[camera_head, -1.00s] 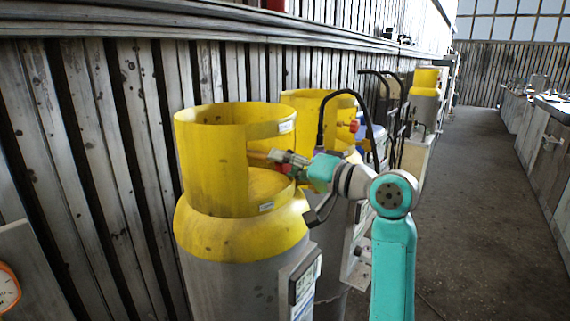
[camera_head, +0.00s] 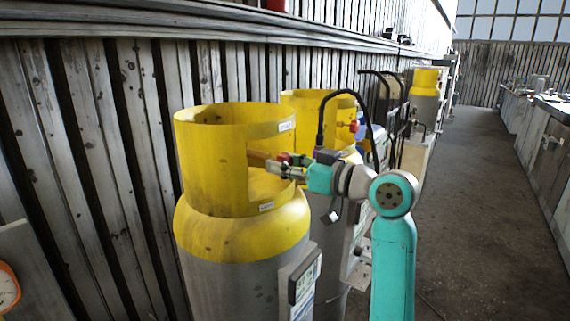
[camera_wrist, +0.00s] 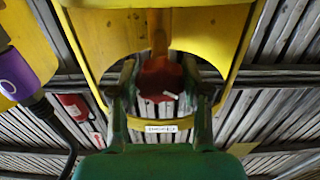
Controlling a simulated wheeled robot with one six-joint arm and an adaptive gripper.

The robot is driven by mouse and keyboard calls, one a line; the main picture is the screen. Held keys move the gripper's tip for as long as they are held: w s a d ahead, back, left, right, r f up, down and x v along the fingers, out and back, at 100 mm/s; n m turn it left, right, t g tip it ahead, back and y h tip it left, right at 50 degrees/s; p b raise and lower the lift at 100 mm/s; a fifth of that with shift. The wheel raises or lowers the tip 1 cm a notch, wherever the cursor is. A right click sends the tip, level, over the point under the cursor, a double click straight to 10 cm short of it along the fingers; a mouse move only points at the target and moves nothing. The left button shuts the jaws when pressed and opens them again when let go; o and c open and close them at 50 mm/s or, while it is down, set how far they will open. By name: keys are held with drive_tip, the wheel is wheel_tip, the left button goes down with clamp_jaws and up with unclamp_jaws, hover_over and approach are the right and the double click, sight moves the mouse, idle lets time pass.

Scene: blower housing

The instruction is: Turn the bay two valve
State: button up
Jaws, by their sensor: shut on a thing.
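The nearest gas cylinder has a yellow collar (camera_head: 212,150) with a cut-out, where a brass-coloured valve stem (camera_head: 257,157) shows. A red valve knob (camera_wrist: 160,76) sits on the stem in the wrist view, and a little red shows in the head view (camera_head: 283,157). My gripper (camera_head: 285,165) reaches in from the right at the cut-out. In the wrist view my gripper (camera_wrist: 160,88) has a finger on each side of the red knob and is shut on it. The label (camera_wrist: 162,128) on the collar is too small to read, so the bay number cannot be told.
A second yellow-collared cylinder (camera_head: 305,103) stands close behind, with a black hose (camera_head: 340,94) arching near my wrist. Another cylinder (camera_head: 425,78) stands farther along the plank wall. The aisle floor (camera_head: 465,190) on the right is clear, with benches (camera_head: 550,150) beyond.

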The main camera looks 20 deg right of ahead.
drive_tip(key=n, duration=0.5)
drive_tip(key=shift+n, duration=2.5)
drive_tip(key=o, duration=1.1)
drive_tip(key=shift+o, duration=0.2)
drive_tip(key=v, duration=1.2)
